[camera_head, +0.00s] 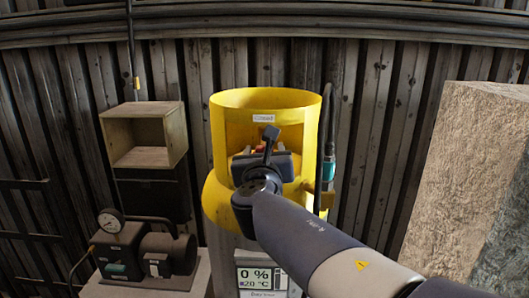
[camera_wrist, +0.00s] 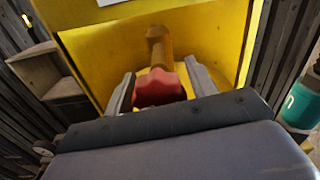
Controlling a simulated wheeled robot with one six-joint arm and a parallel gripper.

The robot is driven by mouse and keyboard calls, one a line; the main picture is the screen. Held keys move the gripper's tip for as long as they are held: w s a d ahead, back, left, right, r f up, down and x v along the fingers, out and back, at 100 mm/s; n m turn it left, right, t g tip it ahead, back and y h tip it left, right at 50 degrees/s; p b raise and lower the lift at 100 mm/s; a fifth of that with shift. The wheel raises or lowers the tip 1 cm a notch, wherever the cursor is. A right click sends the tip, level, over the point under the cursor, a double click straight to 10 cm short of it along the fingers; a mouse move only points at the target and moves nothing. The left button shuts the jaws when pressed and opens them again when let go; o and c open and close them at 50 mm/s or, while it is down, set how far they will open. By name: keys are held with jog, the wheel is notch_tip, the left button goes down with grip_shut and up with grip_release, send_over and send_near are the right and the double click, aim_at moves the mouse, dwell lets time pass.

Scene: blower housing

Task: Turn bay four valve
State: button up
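The valve is a red lobed knob (camera_wrist: 158,88) in front of an orange-brown stem (camera_wrist: 158,45), inside the recess of a yellow housing (camera_head: 225,175). The housing also fills the back of the wrist view (camera_wrist: 100,50). My gripper (camera_wrist: 160,80) is at the recess, with one grey finger on each side of the red knob. The fingers are apart and close to the knob's sides; contact is not clear. In the head view my gripper (camera_head: 265,150) hides most of the knob. A small white label above the recess (camera_head: 263,118) seems to read "Closed".
A display (camera_head: 262,278) below the housing reads 0 % and 20 °C. A teal-banded cylinder (camera_head: 328,170) with a hose is right of the housing. An open wooden box (camera_head: 145,135) and a gauge unit (camera_head: 140,250) are left. A large stone-like block (camera_head: 465,180) stands right.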

jog(key=c, duration=0.7)
jog(key=shift+f+m+b, duration=0.1)
jog(key=shift+m+b, duration=0.2)
jog(key=shift+b, duration=0.1)
jog(key=m+b, duration=0.3)
jog(key=shift+f+m, duration=0.1)
jog(key=shift+m, duration=0.2)
jog(key=m+b, duration=0.5)
jog(key=shift+a, duration=0.1)
jog(key=m+b, duration=0.5)
jog(key=m, duration=0.2)
jog(key=m+b, duration=0.2)
jog(key=m, duration=0.1)
jog(key=m+b, duration=0.1)
jog(key=m, duration=0.1)
jog(key=shift+r, duration=0.3)
jog(key=shift+m+b, duration=0.3)
